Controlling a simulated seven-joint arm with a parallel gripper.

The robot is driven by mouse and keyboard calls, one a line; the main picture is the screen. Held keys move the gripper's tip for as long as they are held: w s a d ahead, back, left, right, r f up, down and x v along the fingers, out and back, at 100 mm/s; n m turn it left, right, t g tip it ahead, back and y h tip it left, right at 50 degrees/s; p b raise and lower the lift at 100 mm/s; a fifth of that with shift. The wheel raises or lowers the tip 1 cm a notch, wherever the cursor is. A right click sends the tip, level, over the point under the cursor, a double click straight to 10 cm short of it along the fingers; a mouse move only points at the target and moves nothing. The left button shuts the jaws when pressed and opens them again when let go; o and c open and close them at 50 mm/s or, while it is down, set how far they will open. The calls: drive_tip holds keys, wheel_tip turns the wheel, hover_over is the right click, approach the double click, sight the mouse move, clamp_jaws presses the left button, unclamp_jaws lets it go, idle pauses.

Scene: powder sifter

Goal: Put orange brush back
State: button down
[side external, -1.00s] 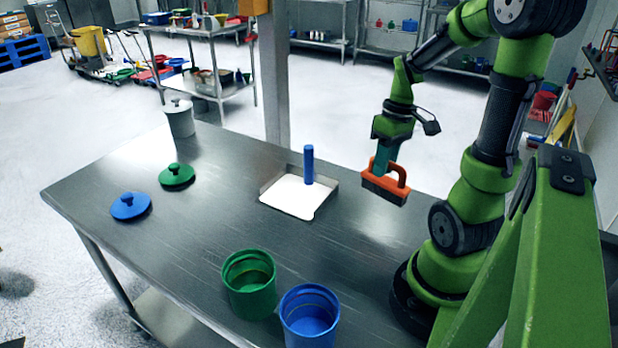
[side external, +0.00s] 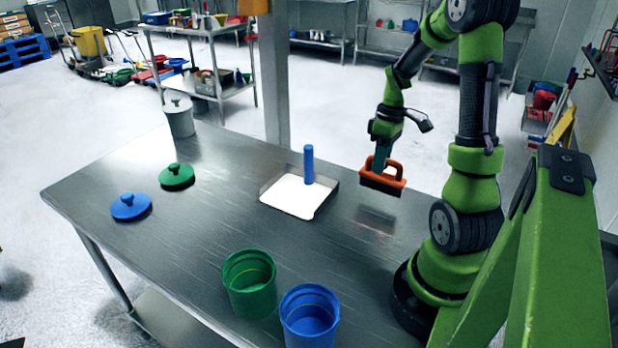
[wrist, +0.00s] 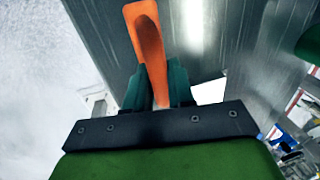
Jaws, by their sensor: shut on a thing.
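The orange brush (side external: 383,178) has an orange loop handle and dark bristles underneath. It hangs above the right back part of the metal table, clear of the surface. My gripper (side external: 381,158) is shut on its handle from above. In the wrist view the orange handle (wrist: 148,45) sits between the teal fingers of my gripper (wrist: 160,85). The bristles are hidden in the wrist view.
A white dustpan (side external: 292,198) with a blue upright handle lies left of the brush. A green container (side external: 250,300) and a blue container (side external: 309,325) stand in front. Green (side external: 177,176) and blue (side external: 130,206) lids and a white pot (side external: 180,120) are at left.

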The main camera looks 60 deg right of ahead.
drive_tip(key=shift+w+d, duration=0.5)
drive_tip(key=shift+d, duration=0.05)
drive_tip(key=shift+w+d+f, duration=0.1)
drive_tip(key=shift+f, duration=0.85)
drive_tip(key=shift+w+d+f, duration=0.1)
drive_tip(key=shift+f, duration=0.8)
drive_tip(key=shift+f, duration=0.1)
drive_tip(key=c, duration=1)
unclamp_jaws()
drive_tip(key=shift+o, duration=0.2)
